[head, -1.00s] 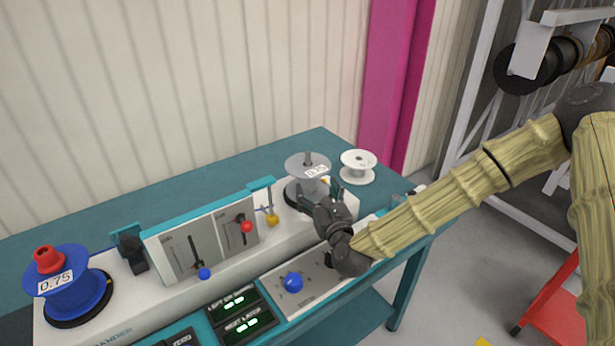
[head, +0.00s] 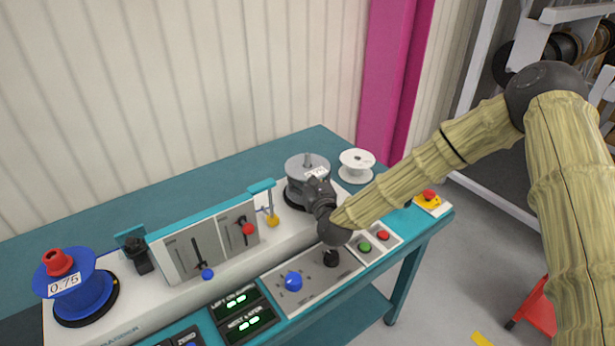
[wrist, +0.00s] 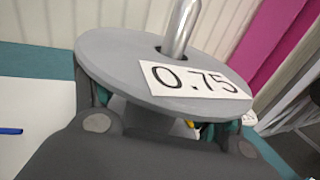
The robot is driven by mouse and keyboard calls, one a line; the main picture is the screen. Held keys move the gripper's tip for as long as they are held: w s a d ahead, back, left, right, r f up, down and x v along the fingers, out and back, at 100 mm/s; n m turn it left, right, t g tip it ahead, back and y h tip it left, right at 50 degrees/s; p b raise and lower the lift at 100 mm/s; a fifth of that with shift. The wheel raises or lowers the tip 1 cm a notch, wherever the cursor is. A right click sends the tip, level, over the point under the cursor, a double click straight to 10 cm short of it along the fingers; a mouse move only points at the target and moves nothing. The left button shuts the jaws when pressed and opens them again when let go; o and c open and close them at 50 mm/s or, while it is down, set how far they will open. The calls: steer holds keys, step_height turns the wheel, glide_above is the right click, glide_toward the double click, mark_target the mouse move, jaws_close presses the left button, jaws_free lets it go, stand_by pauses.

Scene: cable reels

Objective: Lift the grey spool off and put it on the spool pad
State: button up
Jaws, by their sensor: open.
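The grey spool (head: 299,166) sits on a metal spindle at the right end of the white machine, with a 0.75 label on its top flange. The spool (wrist: 125,72) fills much of the wrist view, and the spindle sticks up through its centre hole. My gripper (head: 318,187) is at the spool's near side. In the wrist view my open fingers reach forward on either side of the spool's core, below the top flange; contact cannot be told. A white spool (head: 356,165) stands behind to the right on the teal table. I cannot make out the spool pad for certain.
A blue spool (head: 78,285) with a red cap is at the machine's left end. Levers with a red knob (head: 248,229) and a yellow knob (head: 272,221) stand left of my gripper. Red and green buttons (head: 374,241) lie below my arm. The back of the table is clear.

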jaws_close()
stand_by(0.4)
steer(key=shift+r, duration=0.1)
step_height(320, 180, up, 18)
steer(key=b, duration=0.3)
steer(key=shift+b, duration=0.85)
stand_by(0.7)
